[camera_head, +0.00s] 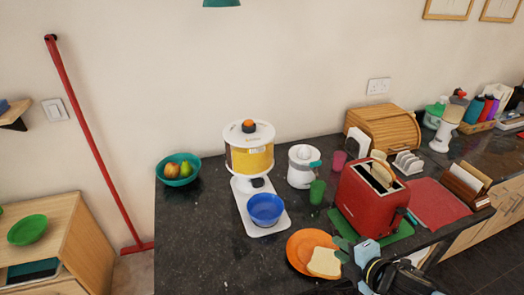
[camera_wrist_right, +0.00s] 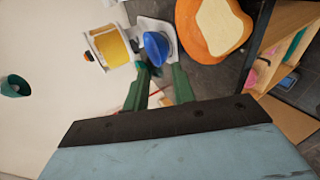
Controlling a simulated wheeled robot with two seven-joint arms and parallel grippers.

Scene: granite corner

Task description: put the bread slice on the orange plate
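The orange plate (camera_head: 298,251) lies on the dark counter near its front edge. The bread slice (camera_head: 325,263) lies on the plate's right part. In the right wrist view the slice (camera_wrist_right: 221,27) also rests on the plate (camera_wrist_right: 190,30), at the top. My right gripper (camera_head: 343,250) is just right of the slice, its green fingers apart and nothing between them. In the right wrist view the gripper (camera_wrist_right: 160,80) shows a gap between its fingers, with the slice outside them. My left gripper is not in view.
A red toaster (camera_head: 366,205) with a slice in its slot stands right of the plate on a green board. A blue bowl (camera_head: 265,207) sits on the white machine's base behind the plate. A green cup (camera_head: 317,191) stands near the toaster. The counter left of the plate is clear.

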